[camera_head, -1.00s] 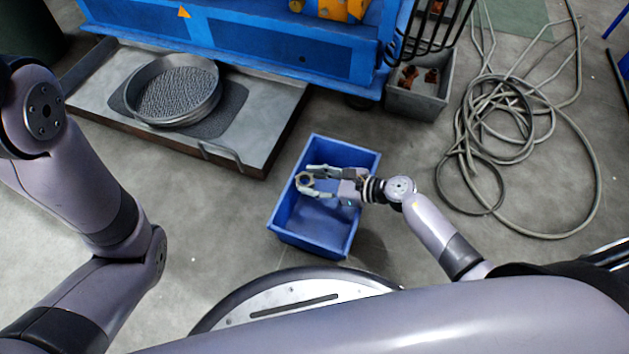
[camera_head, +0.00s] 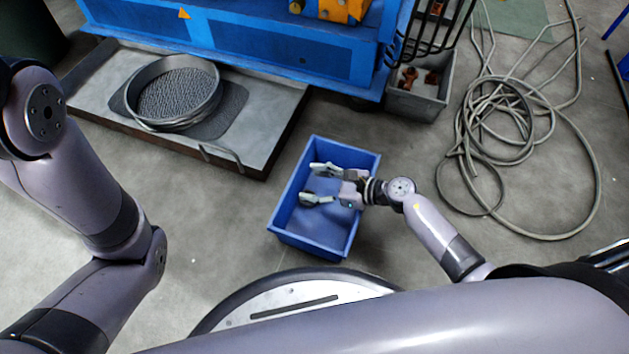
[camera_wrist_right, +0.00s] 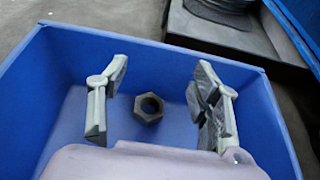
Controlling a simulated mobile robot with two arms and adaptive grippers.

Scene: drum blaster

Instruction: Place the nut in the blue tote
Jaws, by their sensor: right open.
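The blue tote (camera_head: 277,210) stands on the floor in the head view, and its wall shows in the right wrist view (camera_wrist_right: 180,58). My right gripper (camera_head: 309,183) is over the tote, its fingers spread apart and empty. In the right wrist view the dark hexagonal nut (camera_wrist_right: 148,108) shows inside the tote, below and between the open fingers (camera_wrist_right: 160,80), touching neither. In the head view the nut is mostly hidden by the lower finger. My left gripper is out of view; only left arm links show.
A low grey tray (camera_head: 265,130) holding a round pan (camera_head: 172,92) lies left of the tote. A blue machine (camera_head: 290,50) stands behind. A grey bin (camera_head: 418,100) and a coiled hose (camera_head: 500,140) are at the right. The floor left of the tote is clear.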

